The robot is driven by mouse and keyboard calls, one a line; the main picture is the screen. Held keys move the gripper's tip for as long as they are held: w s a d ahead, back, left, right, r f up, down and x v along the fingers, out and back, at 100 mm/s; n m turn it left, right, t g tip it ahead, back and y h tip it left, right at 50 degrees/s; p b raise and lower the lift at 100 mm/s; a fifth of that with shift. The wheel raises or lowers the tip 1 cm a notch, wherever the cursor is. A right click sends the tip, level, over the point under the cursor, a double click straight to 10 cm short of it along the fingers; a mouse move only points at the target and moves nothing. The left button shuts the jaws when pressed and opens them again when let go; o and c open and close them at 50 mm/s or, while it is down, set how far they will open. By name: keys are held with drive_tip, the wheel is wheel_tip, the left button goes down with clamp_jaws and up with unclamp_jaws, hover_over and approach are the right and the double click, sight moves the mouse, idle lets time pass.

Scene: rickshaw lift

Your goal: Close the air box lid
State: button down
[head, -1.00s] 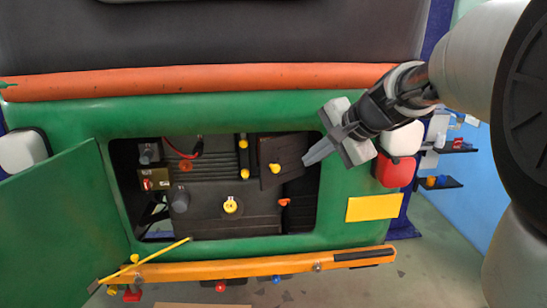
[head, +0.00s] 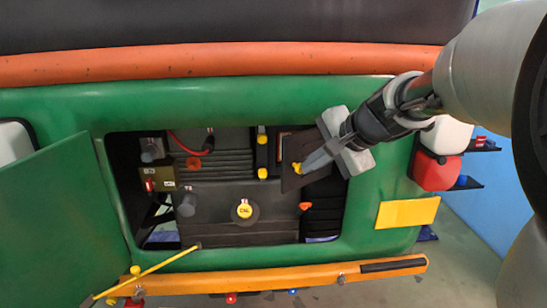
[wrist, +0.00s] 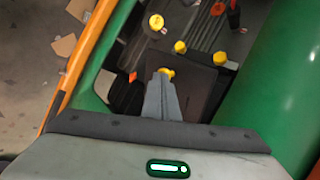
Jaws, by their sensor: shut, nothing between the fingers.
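The air box lid (head: 292,184) is a dark brown panel with a yellow knob (head: 297,168), in the right part of the green vehicle's open compartment. It looks tilted against the black ribbed box behind it; how far it stands open I cannot tell. My gripper (head: 305,168) is shut and empty, with its tips at the yellow knob, in front of the lid. In the wrist view the lid (wrist: 200,90) lies just beyond the fingers (wrist: 163,80), and the knob (wrist: 167,73) shows at their tips. Whether they touch it is unclear.
The green compartment door (head: 55,215) hangs open at the left. A yellow rod (head: 150,270) crosses the lower left of the opening. A yellow engine cap (head: 244,210) sits mid-compartment. An orange bumper (head: 270,273) runs below. A red canister (head: 436,172) stands right of the opening.

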sight(289, 154)
drive_tip(key=shift+m+t+h, duration=0.3)
drive_tip(key=shift+m+h, duration=0.2)
drive_tip(key=shift+m, duration=0.3)
drive_tip(key=w+a+p, duration=0.3)
drive_tip(key=w+a, duration=0.1)
drive_tip(key=shift+w+a+r+p, duration=0.1)
drive_tip(key=shift+w+a+p, duration=0.2)
drive_tip(key=shift+w+a, duration=0.1)
drive_tip(key=shift+w+a+p, duration=0.15)
drive_tip(key=shift+w+a, duration=0.05)
drive_tip(key=shift+w, duration=0.25)
drive_tip(key=shift+w+a+p, duration=0.15)
drive_tip(key=shift+w+a, duration=0.05)
drive_tip(key=shift+w, duration=0.25)
